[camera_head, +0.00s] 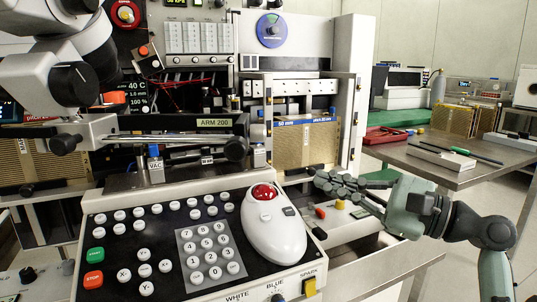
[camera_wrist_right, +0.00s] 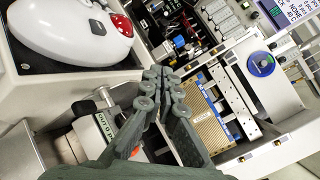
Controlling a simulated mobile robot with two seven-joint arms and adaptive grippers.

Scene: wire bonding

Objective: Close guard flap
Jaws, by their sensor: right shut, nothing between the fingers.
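I cannot single out the guard flap for sure in either view. The wire bonder's white keypad console (camera_head: 160,188) fills the lower middle of the head view, with a white mouse-like controller (camera_head: 272,235) and red ball on it. My right gripper (camera_head: 320,178) comes in from the right, fingers shut and empty, just right of the console. A small panel (camera_head: 352,228) with red and yellow controls lies below the fingers. In the right wrist view the shut fingertips (camera_wrist_right: 157,73) point towards the machine's interior. My left gripper is not in view.
A gold-brown box (camera_head: 306,142) stands in the white frame behind my right fingers. The bar labelled ARM 200 (camera_head: 180,122) spans the machine above the console. A side table (camera_head: 455,165) with tools stands at the right. Bare metal bench (camera_head: 395,262) shows below my right arm.

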